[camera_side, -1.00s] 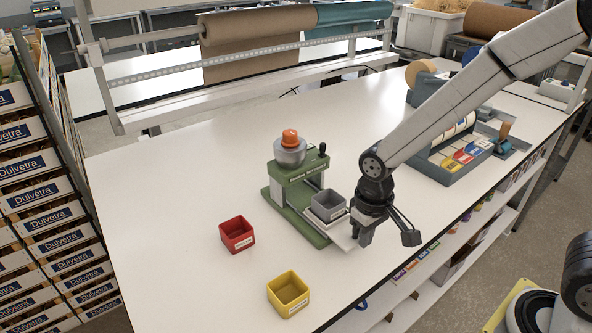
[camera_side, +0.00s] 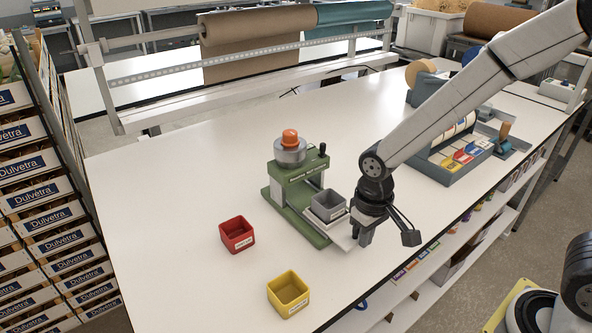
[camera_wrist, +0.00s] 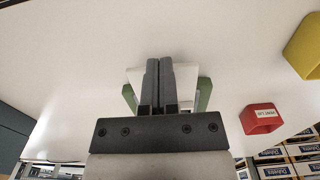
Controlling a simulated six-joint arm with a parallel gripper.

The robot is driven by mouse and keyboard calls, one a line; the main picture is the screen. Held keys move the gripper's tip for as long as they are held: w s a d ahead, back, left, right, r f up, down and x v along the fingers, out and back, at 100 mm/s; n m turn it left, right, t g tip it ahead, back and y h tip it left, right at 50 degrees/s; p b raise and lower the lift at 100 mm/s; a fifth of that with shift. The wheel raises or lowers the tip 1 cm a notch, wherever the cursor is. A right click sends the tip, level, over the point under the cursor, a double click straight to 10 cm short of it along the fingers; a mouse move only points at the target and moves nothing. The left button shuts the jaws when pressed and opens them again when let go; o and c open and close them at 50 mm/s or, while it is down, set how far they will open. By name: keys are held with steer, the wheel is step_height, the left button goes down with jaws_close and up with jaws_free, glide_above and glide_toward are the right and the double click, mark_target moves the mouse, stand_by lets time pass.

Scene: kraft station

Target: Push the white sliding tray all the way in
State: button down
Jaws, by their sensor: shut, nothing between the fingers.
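The white sliding tray (camera_side: 343,240) sticks out from the front of a green machine (camera_side: 297,180) with an orange knob on top. A grey square cup (camera_side: 328,205) sits upright on the tray. My gripper (camera_side: 365,238) is shut and empty, pointing down at the tray's outer right end. I cannot tell whether the fingers touch the tray. In the wrist view, my gripper (camera_wrist: 160,64) hides the middle of the white tray (camera_wrist: 188,74), and green machine parts (camera_wrist: 204,94) show on both sides.
A red cup (camera_side: 237,236) and a yellow cup (camera_side: 288,295) stand on the white table left of and in front of the machine. A grey organizer (camera_side: 445,170) stands at the back right. The table's right edge lies close to my gripper.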

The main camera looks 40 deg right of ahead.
mark_target(330, 207)
steer(key=shift+w, duration=5.35)
stand_by(1.0)
steer(key=shift+s, duration=0.45)
stand_by(0.6)
steer(key=shift+r, duration=0.15)
